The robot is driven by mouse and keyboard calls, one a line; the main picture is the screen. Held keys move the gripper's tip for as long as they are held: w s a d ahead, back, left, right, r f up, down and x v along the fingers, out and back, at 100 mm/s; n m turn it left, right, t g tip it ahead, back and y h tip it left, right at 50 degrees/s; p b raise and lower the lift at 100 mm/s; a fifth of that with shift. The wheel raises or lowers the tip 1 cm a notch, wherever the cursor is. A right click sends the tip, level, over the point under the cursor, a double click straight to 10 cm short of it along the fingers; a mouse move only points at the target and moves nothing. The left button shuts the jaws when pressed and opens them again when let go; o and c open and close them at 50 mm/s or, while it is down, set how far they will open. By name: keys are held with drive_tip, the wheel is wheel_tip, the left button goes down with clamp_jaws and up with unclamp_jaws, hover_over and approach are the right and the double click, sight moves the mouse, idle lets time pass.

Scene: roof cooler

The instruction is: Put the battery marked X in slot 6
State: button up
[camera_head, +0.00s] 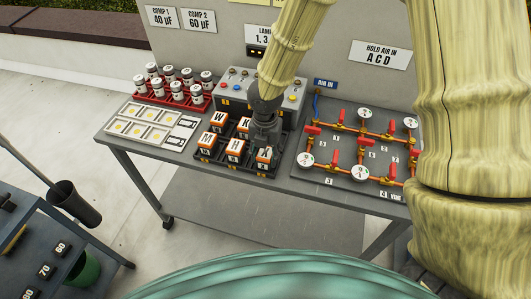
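White batteries with orange bands sit in a dark slotted tray (246,172) on the grey table. I read W on one battery (217,120), K on another (243,125), M on a third (208,141) and what looks like H on a fourth (235,149). Another battery (264,157) stands at the tray's front right; its mark is too small to read. I cannot pick out an X. My dark gripper (264,139) points down over the tray's right side, just behind that battery. Its fingertips are unclear, and whether it holds anything is hidden. Slot numbers are not readable.
A control box (239,88) with buttons stands behind the tray. A red rack (172,97) of canisters and a white card panel (153,128) lie left. A pipe board (345,180) with red valves and gauges lies close on the right. A dark cart (40,255) stands front left.

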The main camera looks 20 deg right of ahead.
sight(265, 152)
drive_tip(key=o, duration=0.4)
drive_tip(key=shift+w, duration=0.1)
drive_tip(key=shift+c, duration=0.2)
wheel_tip(265, 152, up, 12)
drive_tip(key=b, duration=0.1)
drive_tip(key=shift+r, duration=0.15)
idle(0.5)
